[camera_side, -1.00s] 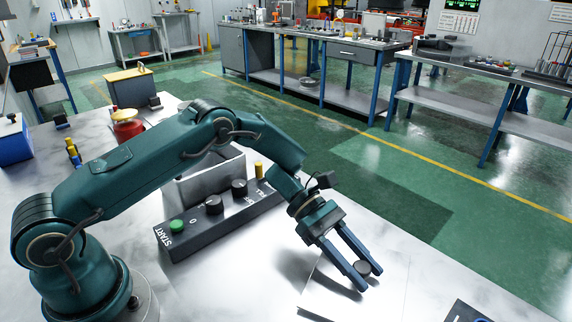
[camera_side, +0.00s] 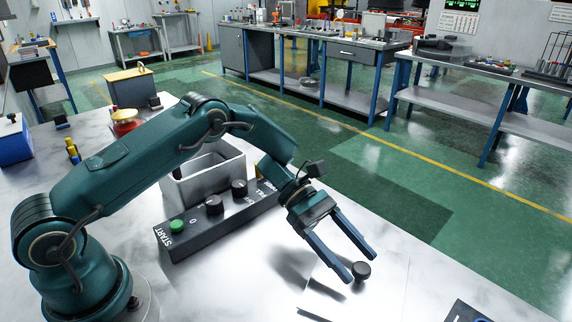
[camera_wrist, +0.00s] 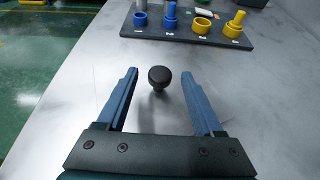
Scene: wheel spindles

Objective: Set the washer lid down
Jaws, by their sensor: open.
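The washer lid (camera_side: 392,275) looks like a thin, pale square plate lying on the table, its edges faint against the white top. Its black round knob (camera_side: 361,271) stands upright, and the knob also shows in the wrist view (camera_wrist: 158,77). My gripper (camera_side: 361,268) is open, with its fingertips on either side of and slightly back from the knob. In the wrist view, my gripper (camera_wrist: 160,73) shows clear gaps between both fingers and the knob. Nothing is held. An open grey box (camera_side: 208,178), perhaps the washer, stands behind a dark control panel.
The control panel (camera_side: 215,222) has a green START button and black knobs. In the wrist view, a dark rack (camera_wrist: 187,27) with blue and yellow parts lies beyond the knob. A red container (camera_side: 127,123) stands at the back left. The table around the lid is mostly clear.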

